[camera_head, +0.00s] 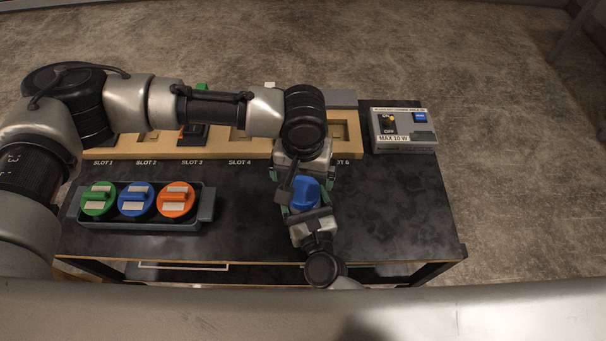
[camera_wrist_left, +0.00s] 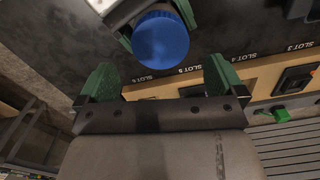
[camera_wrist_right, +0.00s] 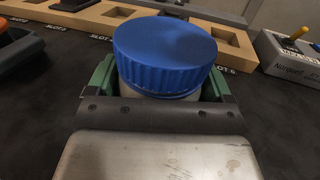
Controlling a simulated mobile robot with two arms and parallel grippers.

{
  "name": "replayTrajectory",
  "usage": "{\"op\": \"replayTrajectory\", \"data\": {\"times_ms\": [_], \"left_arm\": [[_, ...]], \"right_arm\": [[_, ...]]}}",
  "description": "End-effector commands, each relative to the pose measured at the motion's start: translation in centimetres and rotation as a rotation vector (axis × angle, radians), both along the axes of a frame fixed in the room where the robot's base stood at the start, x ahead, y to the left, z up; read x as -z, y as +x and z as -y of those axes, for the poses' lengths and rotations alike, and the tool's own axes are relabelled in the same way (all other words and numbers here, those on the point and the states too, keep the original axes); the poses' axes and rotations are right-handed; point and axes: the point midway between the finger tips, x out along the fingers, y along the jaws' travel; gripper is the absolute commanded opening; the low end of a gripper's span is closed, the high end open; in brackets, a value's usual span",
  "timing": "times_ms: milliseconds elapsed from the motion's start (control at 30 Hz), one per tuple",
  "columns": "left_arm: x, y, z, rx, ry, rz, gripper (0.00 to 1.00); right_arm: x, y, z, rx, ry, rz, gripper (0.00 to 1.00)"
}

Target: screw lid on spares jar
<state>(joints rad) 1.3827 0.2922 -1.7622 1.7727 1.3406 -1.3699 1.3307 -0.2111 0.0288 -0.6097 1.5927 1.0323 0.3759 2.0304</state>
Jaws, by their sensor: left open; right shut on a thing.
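The spares jar (camera_wrist_right: 160,82) stands between the green fingers of my right gripper (camera_wrist_right: 158,92), which is shut on its body. A ribbed blue lid (camera_wrist_right: 168,48) sits on top of the jar; I cannot tell how tightly. In the head view the blue lid (camera_head: 304,192) shows between my two grippers, near the table's right half. My left gripper (camera_wrist_left: 162,82) is open, its green fingers apart and empty. In the left wrist view the blue lid (camera_wrist_left: 161,40) lies just beyond those fingers. In the head view my left gripper (camera_head: 298,178) is partly hidden by its own wrist.
A wooden slot board (camera_head: 262,148) runs along the back of the dark table (camera_head: 385,210). A blue-grey tray (camera_head: 150,226) at the left holds green, blue and orange round pieces. A grey switch box (camera_head: 402,142) stands at the back right. The table's right front is clear.

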Motion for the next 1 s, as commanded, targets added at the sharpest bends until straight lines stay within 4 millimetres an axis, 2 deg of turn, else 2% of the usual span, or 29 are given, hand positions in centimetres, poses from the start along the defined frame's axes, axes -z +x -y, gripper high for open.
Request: {"op": "replayTrajectory", "data": {"times_ms": [200,567,667,1000], "left_arm": [[-2.2,0.0,-0.1,-0.177,-0.002,-0.001,0.98],[-2.2,0.0,-0.1,-0.192,0.0,-0.001,0.98],[-1.5,0.0,0.0,-0.192,-0.001,-0.002,0.98],[3.6,0.0,-0.1,-0.192,0.001,-0.001,0.98]], "right_arm": [[0.1,0.0,0.1,0.001,-0.002,0.0,0.15],[0.0,0.0,0.1,0.001,-0.002,0.0,0.15],[0.1,0.0,0.1,0.001,-0.002,0.0,0.15],[0.0,0.0,0.1,0.001,-0.002,0.0,0.15]]}}
